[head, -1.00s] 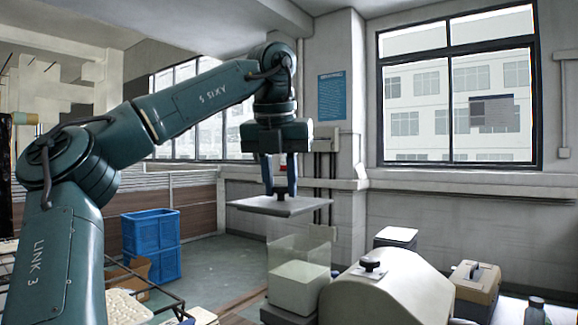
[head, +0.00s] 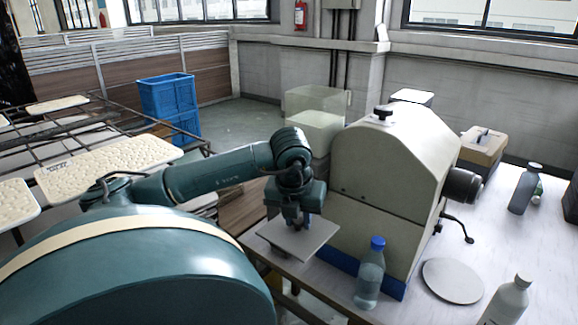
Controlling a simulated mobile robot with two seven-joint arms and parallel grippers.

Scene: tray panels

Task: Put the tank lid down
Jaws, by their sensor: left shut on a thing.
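The tank lid (head: 312,240) is a flat grey square plate. My left gripper (head: 297,221) is shut on its top from above and holds it roughly level. The lid is at the near left edge of the table, left of the blue-capped bottle; I cannot tell whether it touches the tabletop. The clear tank (head: 318,103) stands farther back behind the machine, its top open, with pale contents in its lower part. My right gripper is not in view.
A big beige machine (head: 385,150) with a black knob stands right of the lid. A blue-capped bottle (head: 369,280), a round grey disc (head: 453,281) and a white bottle (head: 508,302) are at the front. Blue crates (head: 167,95) stand on the floor. A rack of pale panels (head: 108,165) is at left.

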